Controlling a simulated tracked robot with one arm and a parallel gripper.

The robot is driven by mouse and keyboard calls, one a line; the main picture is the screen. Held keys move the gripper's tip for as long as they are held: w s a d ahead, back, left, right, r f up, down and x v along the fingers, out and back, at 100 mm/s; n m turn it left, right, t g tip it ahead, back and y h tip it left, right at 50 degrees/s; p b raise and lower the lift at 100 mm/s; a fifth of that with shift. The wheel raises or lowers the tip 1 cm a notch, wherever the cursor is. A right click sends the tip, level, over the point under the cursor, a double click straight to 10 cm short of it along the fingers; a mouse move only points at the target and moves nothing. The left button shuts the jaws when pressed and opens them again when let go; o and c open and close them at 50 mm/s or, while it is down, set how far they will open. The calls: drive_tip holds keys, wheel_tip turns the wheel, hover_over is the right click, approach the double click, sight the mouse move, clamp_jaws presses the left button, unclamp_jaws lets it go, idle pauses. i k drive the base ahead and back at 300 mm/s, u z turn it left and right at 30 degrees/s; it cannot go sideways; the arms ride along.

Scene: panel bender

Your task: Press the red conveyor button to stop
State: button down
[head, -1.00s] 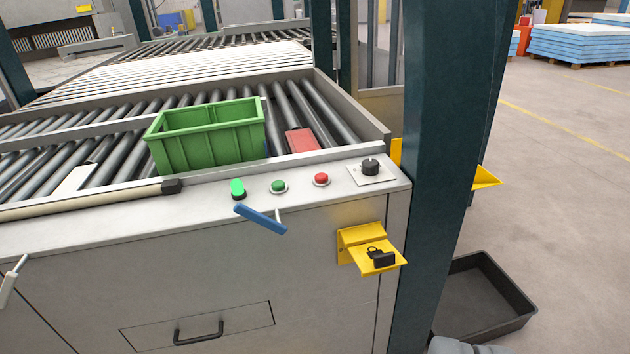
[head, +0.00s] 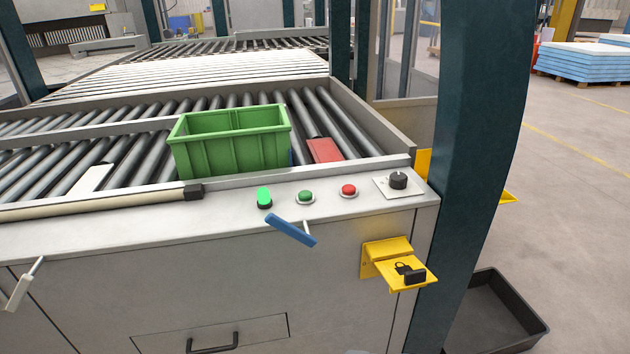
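The red conveyor button (head: 348,190) sits on the grey top ledge of the conveyor's front panel. A green button (head: 305,196) is just left of it, and a lit green lamp (head: 264,197) is farther left. A black rotary knob (head: 398,181) on a pale plate is to the right. Nothing covers the red button. My gripper is not in view.
A green crate (head: 232,150) and a red block (head: 324,150) sit on the rollers behind the ledge. A blue lever (head: 291,230) and a yellow bracket with a padlock (head: 400,262) stick out in front. A dark teal post (head: 476,150) stands at right; a black tray (head: 500,315) lies beyond it.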

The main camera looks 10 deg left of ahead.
sight(348, 189)
drive_tip(key=u, duration=0.1)
drive_tip(key=i, duration=1)
drive_tip(key=z, duration=0.1)
